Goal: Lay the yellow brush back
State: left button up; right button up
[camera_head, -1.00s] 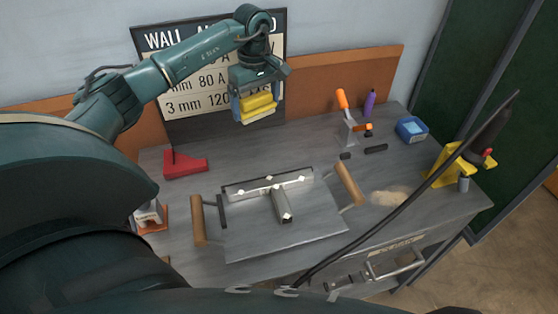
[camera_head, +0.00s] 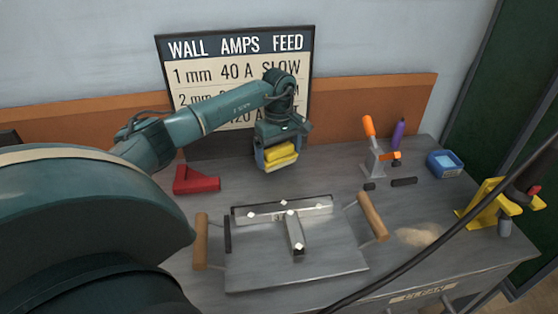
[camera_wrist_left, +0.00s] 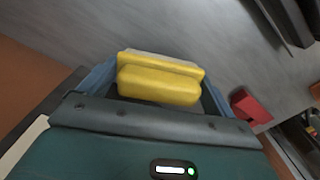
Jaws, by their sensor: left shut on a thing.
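The yellow brush (camera_head: 281,154) is a blocky yellow piece with a pale lower edge. My left gripper (camera_head: 280,160) is shut on it, near the back of the bench in front of the sign. In the left wrist view the brush (camera_wrist_left: 160,80) sits between the two blue fingers, with its pale strip on the far side. In the head view it looks low over the grey bench top (camera_head: 335,185); I cannot tell whether it touches. My right gripper is not in view.
A red block (camera_head: 196,180) lies left of the brush. A metal plate with welded bars (camera_head: 300,265) lies in front, between wooden handles (camera_head: 373,216). An orange-handled clamp (camera_head: 371,145), purple bottle (camera_head: 398,134) and blue box (camera_head: 444,164) stand right. A dark cable crosses the front right.

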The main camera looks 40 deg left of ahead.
aim_at(279, 147)
pick_arm(q)
notch_tip(279, 147, down, 3)
jog(key=shift+r, duration=0.2)
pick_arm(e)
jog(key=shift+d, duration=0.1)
pick_arm(q)
jog(key=shift+f, duration=0.15)
jog(key=o, duration=0.8)
jog(key=shift+c, duration=0.2)
notch_tip(279, 147, up, 12)
jog(key=shift+f+p, duration=0.2)
jog(key=shift+p, duration=0.1)
jog(key=shift+r, duration=0.4)
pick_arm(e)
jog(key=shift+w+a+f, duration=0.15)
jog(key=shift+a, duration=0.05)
